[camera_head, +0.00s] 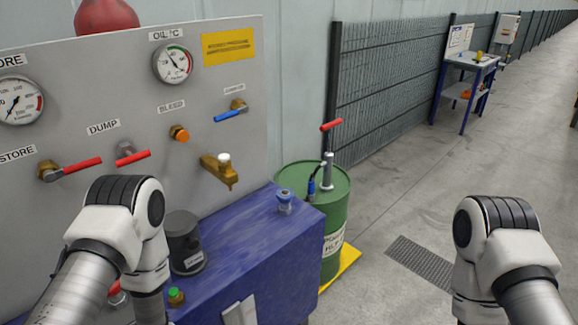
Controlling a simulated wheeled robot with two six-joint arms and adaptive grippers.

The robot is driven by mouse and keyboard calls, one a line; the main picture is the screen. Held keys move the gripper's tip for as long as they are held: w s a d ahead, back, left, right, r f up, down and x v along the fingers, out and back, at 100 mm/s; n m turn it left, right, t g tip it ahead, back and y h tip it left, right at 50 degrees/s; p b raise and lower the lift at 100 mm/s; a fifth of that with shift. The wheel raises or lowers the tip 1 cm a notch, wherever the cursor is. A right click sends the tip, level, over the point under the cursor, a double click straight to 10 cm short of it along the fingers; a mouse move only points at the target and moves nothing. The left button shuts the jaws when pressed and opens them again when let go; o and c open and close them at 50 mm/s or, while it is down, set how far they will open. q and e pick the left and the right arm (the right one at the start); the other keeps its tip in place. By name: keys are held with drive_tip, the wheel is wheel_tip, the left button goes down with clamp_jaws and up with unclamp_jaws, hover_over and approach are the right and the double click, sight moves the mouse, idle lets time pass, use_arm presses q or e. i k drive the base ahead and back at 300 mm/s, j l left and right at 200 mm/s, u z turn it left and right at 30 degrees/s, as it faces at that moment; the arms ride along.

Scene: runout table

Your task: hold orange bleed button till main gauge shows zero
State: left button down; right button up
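The orange bleed button (180,133) sits on the grey panel (75,125) under a "BLEED" label, with nothing touching it. A gauge (20,101) at the left edge has a cut-off label ending in "ORE". A second gauge (173,63) is labelled "OIL °C". No gauge labelled main is in view. My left arm's links stand in front of the lower left of the panel, below and left of the button. My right arm's links are at the lower right, over the floor. Neither gripper shows; both are out of the frame or hidden behind links.
Red-handled valves (81,163) (132,158), a blue-handled valve (231,115) and a brass tap (219,171) stick out around the button. A dark canister (185,243) stands on the blue bench (255,235). A green drum (337,205) stands right.

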sight(182, 136)
drive_tip(key=u, duration=1)
